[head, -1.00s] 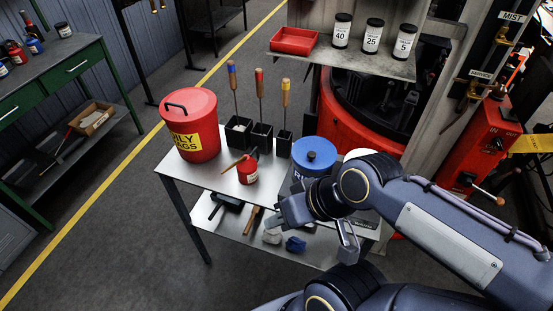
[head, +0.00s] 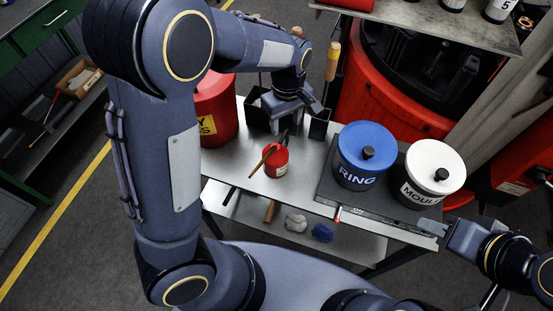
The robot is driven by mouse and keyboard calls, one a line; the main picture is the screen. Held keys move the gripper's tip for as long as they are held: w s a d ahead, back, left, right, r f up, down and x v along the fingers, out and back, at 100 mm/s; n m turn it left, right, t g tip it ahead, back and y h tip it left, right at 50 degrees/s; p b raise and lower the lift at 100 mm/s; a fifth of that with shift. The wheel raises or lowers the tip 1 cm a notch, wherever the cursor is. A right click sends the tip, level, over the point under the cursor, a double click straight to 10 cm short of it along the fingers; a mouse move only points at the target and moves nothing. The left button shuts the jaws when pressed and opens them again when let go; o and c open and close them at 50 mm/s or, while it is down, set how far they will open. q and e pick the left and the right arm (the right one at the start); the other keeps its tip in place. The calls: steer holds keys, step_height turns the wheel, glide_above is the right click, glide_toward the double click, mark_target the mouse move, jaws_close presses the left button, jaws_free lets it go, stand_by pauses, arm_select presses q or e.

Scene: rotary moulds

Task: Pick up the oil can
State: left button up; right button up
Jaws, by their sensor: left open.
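A small red can (head: 275,163) stands on the bench top (head: 225,172), with a wooden-handled brush and a dark piece at its top. I cannot tell for sure whether it is the oil can; no other clear oil can shows. My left gripper (head: 288,126) points down, open, above and behind the red can, close to the black holders. It appears apart from the red can. My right gripper (head: 432,227) is at the bench's front right edge, below the white tub. I cannot tell whether its jaws are open.
A blue RING tub (head: 365,160) and a white tub (head: 432,172) stand on a dark mat at the right. A large red bin (head: 217,118) is partly hidden by my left arm. Black holders (head: 320,125) contain upright tools. Cloths (head: 322,232) lie on the lower shelf.

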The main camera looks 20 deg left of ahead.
arm_select(q)
step_height(320, 180, down, 8)
steer(key=shift+r+p, duration=0.2)
steer(key=shift+p, duration=0.45)
jaws_close()
steer(key=shift+r, duration=0.1)
